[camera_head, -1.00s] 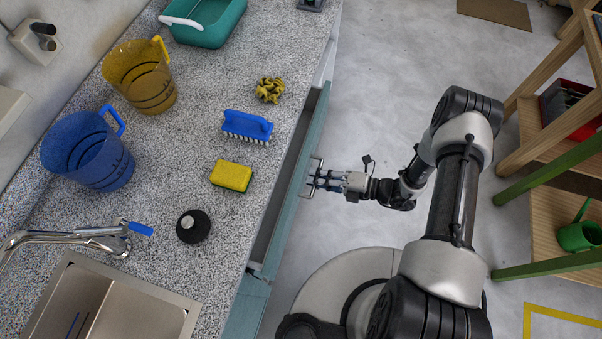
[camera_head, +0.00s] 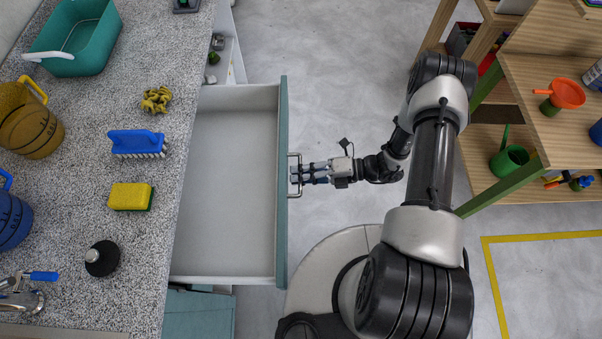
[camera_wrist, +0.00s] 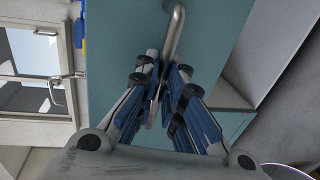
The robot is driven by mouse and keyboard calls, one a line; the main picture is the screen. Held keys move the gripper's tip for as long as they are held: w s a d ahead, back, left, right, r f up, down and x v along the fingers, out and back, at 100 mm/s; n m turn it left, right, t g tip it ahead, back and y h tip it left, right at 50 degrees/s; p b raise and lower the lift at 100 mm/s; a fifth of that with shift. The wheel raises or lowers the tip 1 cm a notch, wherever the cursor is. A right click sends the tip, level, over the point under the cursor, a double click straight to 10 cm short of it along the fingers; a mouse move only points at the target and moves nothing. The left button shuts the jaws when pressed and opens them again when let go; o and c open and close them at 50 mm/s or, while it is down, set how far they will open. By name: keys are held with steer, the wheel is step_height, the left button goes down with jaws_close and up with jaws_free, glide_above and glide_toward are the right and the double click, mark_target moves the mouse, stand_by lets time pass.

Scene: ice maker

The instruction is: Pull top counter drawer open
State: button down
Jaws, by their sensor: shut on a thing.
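The top counter drawer (camera_head: 228,190) is pulled out from under the speckled counter, and its pale inside is empty. Its teal front panel (camera_head: 283,240) faces right and carries a metal bar handle (camera_head: 297,157). My gripper (camera_head: 297,173) is at the handle, with its fingers shut around the bar. In the wrist view, the blue-lined fingers of my gripper (camera_wrist: 163,95) close on the handle (camera_wrist: 177,30) in front of the teal panel (camera_wrist: 218,40). The part of the handle between the fingers is partly hidden.
On the counter (camera_head: 150,235) stand a teal basin (camera_head: 85,40), a blue brush (camera_head: 138,143), a yellow sponge (camera_head: 130,196) and a black round object (camera_head: 102,258). A wooden shelf (camera_head: 530,100) stands at the right. Grey floor (camera_head: 330,60) is clear beyond the drawer.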

steer(key=shift+a, duration=0.1)
steer(key=c, duration=1.7)
jaws_free()
steer(key=v, duration=1.2)
steer(key=shift+r, duration=0.1)
